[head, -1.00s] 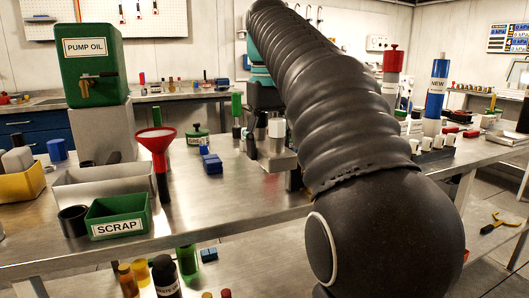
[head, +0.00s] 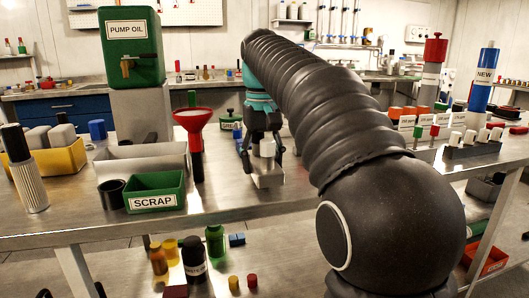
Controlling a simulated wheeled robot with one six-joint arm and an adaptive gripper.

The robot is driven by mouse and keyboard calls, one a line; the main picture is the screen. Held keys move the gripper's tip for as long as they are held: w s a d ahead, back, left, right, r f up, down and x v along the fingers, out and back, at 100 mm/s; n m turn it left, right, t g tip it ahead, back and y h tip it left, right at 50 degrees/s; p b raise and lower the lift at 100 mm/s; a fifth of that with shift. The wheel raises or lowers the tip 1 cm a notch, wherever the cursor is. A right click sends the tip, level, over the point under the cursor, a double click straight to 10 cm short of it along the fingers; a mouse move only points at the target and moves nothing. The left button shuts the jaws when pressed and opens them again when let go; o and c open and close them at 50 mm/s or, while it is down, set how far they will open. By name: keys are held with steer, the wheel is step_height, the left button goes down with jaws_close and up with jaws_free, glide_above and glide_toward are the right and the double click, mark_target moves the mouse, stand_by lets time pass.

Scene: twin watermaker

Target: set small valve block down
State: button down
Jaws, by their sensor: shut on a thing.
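My gripper (head: 264,140) is at the end of my arm, right of the red funnel, in the head view. It points down and is shut on the small valve block (head: 267,179), a silvery metal block with a pale cylindrical part on top. The fingers cover part of its upper portion. The block appears upright, over the front part of the steel bench (head: 235,203). I cannot tell whether its underside touches the bench.
A red funnel (head: 194,122), a green scrap bin (head: 155,194) and a grey tray (head: 140,163) stand left of the block. A blue block (head: 238,140) is partly hidden behind my gripper. A rack of white-capped items (head: 473,144) stands at the right. Bare bench lies around the held block.

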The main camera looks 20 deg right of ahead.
steer(key=shift+f, duration=0.45)
steer(key=shift+f, duration=0.1)
steer(key=shift+c, duration=1.6)
jaws_free()
steer(key=shift+f, duration=0.1)
steer(key=shift+r+p, duration=1)
steer(key=shift+r, duration=2.9)
